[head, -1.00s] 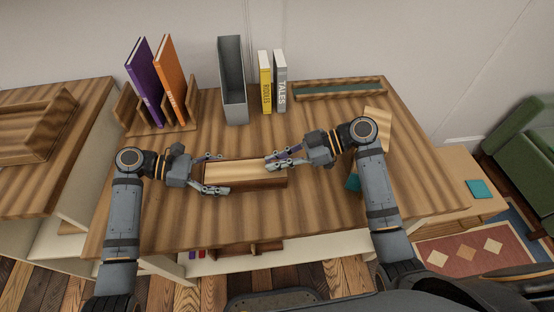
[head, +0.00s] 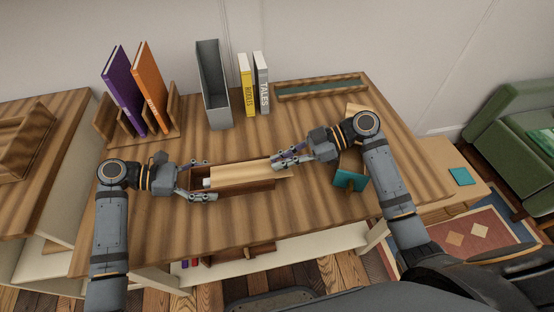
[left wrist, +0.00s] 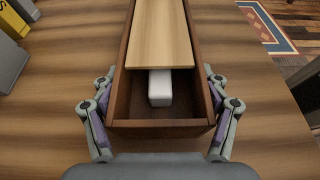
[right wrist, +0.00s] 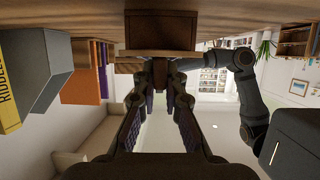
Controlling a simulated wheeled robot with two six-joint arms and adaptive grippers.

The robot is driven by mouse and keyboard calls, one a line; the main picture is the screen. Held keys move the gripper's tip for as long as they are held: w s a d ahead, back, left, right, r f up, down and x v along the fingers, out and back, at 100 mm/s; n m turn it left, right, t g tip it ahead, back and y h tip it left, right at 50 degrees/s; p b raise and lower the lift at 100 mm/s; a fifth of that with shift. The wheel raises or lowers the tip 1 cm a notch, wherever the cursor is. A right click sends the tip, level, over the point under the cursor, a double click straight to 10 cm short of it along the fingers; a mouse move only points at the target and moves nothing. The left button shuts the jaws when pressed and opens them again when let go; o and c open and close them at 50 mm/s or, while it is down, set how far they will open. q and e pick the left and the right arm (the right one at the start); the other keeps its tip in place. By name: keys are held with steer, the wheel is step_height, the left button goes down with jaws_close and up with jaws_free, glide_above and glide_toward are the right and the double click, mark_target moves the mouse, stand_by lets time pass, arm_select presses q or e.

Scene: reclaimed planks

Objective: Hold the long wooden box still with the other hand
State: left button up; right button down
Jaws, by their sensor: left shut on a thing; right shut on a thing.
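The long wooden box (head: 240,187) lies on the table with its light wooden lid (head: 240,174) slid partway off to the right. Its left end is open, and a white block (left wrist: 160,88) shows inside, partly under the lid. My left gripper (head: 208,182) is shut across the box's left end, one finger on each side wall, as the left wrist view shows. My right gripper (head: 281,158) is shut on the lid at its right end. In the right wrist view the exact contact is hard to make out between the dark fingers.
Behind the box stand a wooden rack (head: 150,138) with purple and orange books, a grey holder (head: 213,85), and yellow and grey books (head: 247,85). A shallow wooden tray (head: 322,90) lies at the back right. A teal-faced wooden piece (head: 350,181) sits right of the box. The front tabletop is clear.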

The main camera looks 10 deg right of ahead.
steer(key=c, duration=1.4)
jaws_free()
step_height(320, 180, up, 10)
steer(key=shift+r, duration=0.1)
